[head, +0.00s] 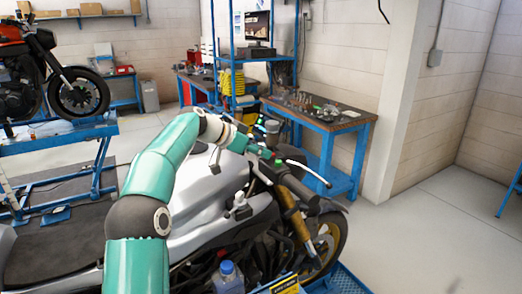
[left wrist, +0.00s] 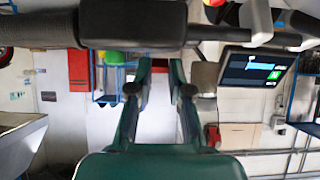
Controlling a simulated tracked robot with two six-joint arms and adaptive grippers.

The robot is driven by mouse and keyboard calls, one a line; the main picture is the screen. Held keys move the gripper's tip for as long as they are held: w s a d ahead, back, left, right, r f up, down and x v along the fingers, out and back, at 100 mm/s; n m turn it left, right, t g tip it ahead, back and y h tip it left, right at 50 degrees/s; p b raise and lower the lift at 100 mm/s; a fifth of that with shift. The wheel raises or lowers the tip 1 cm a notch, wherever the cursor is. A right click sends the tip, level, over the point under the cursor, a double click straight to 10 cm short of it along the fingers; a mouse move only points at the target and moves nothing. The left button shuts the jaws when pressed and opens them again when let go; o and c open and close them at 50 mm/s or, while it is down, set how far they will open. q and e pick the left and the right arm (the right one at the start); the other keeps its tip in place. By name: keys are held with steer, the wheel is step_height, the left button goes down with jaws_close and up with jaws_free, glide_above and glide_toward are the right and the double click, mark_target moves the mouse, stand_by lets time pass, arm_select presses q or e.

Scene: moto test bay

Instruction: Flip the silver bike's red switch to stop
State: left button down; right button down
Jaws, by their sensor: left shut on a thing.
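The silver bike (head: 205,195) stands in front of me, its handlebar with the black grip (left wrist: 36,28) crossing the top of the left wrist view. My left gripper (head: 266,153) is at the handlebar, small and partly hidden in the head view. In the left wrist view its two fingers (left wrist: 161,66) reach up to the dark switch housing (left wrist: 133,22). A small red piece, which looks like the red switch (left wrist: 160,64), shows between the fingertips, and the fingers are shut on it. Which position the switch is in cannot be told. My right gripper is not in view.
The bike's lit display (left wrist: 255,68) is to the right of the fingers. A brake lever (head: 308,172) sticks out past the handlebar. A blue workbench (head: 335,125) stands behind. An orange bike (head: 45,75) is on a blue lift at the left. Floor at the right is clear.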

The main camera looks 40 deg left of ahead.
arm_select(q)
steer(key=shift+d, duration=0.1)
steer(key=c, duration=1.1)
jaws_free()
steer(key=shift+d, duration=0.1)
steer(key=v, duration=1.1)
steer(key=shift+s+r, duration=0.3)
